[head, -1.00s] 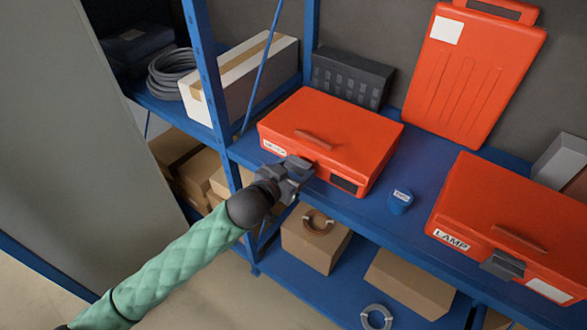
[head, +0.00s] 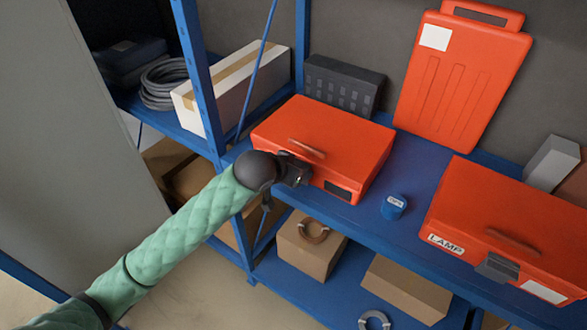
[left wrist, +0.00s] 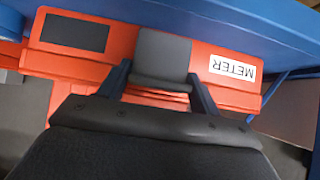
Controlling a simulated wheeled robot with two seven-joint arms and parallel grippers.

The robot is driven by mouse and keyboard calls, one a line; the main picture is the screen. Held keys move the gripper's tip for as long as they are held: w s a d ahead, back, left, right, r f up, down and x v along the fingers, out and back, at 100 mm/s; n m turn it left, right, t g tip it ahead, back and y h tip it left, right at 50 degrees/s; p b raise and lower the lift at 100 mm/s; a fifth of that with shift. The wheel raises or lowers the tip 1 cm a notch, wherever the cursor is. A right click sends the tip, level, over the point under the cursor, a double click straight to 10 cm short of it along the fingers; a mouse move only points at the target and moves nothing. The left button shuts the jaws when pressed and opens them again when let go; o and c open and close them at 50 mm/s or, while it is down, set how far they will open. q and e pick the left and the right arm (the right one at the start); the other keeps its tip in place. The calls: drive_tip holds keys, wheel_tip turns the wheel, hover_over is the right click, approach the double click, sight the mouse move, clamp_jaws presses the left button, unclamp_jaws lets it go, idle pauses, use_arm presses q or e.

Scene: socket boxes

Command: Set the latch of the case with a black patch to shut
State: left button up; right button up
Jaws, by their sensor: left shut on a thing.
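The orange-red case with a black patch (head: 323,150) sits on the blue shelf, its lid down. Its black patch (head: 338,190) is on the front face; it also shows in the left wrist view (left wrist: 75,33), opposite a METER label (left wrist: 232,69). The grey latch (left wrist: 162,55) is between patch and label. My left gripper (head: 299,176) is at the case's front, its two fingers on either side of the latch in the left wrist view (left wrist: 161,86), shut on it. The wrist hides most of the latch in the head view, and I cannot tell its exact angle. My right gripper is out of view.
A second orange-red case labelled LAMP (head: 500,215) with a grey latch (head: 498,266) stands to the right. A small blue container (head: 394,207) sits between the cases. An upright orange case (head: 462,75) leans behind.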

use_arm(q)
drive_tip(key=o, duration=1)
drive_tip(key=shift+s+a+r+b, duration=0.25)
drive_tip(key=shift+s+b, duration=0.05)
drive_tip(key=shift+b, duration=0.15)
drive_tip(key=b+v, duration=0.2)
drive_tip(key=v, duration=0.4)
drive_tip(key=shift+s+a+r+b, duration=0.15)
drive_tip(key=shift+r+b, duration=0.15)
drive_tip(key=shift+b, duration=0.1)
